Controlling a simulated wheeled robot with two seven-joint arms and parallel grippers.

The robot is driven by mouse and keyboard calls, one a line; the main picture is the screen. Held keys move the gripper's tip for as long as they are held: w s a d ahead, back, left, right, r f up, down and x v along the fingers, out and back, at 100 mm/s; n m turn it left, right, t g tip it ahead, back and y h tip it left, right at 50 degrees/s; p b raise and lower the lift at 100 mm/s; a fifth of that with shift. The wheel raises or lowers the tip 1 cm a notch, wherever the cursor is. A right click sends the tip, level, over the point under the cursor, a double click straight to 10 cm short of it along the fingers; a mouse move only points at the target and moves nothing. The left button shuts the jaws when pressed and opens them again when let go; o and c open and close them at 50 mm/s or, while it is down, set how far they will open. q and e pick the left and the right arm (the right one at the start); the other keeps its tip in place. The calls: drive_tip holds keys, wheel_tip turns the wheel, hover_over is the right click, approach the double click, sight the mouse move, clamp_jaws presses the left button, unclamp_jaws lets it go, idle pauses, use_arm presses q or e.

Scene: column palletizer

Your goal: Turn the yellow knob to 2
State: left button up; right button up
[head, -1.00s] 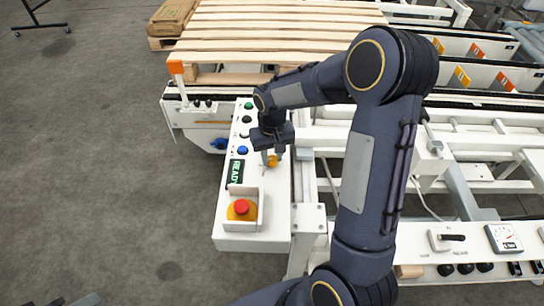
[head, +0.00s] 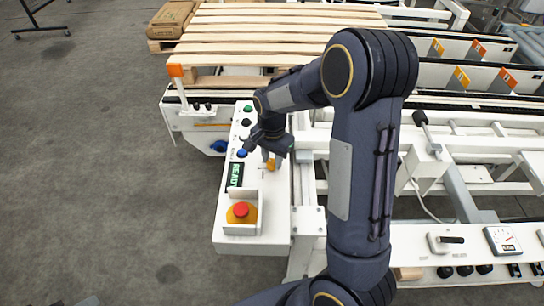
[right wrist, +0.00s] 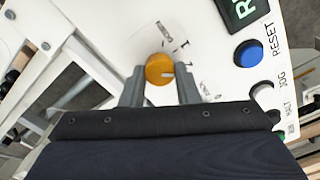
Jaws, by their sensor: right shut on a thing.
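The yellow knob (right wrist: 158,70) is a round orange-yellow dial on the white control panel (right wrist: 120,40). A pale pointer mark shows on its right side in the right wrist view, with small printed marks around it, too blurred to read surely. In the head view the knob (head: 271,164) shows partly below my right gripper (head: 269,158). In the right wrist view my right gripper (right wrist: 160,88) has its two grey fingers on either side of the knob, shut on it. My left gripper is not visible.
The panel also carries a red emergency button (head: 241,209) on a yellow base inside a white guard, a green READY display (head: 235,174), a blue RESET button (right wrist: 248,53) and several dark buttons. Wooden pallets (head: 270,45) lie behind. White machine frames stand to the right.

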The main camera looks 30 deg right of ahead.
sight(272, 161)
drive_tip(key=shift+r+m, duration=0.1)
drive_tip(key=shift+m, duration=0.5)
drive_tip(key=o, duration=1)
drive_tip(key=shift+c, duration=0.2)
wheel_tip(272, 161, up, 8)
drive_tip(key=shift+f+p, duration=0.2)
drive_tip(key=shift+p, duration=0.3)
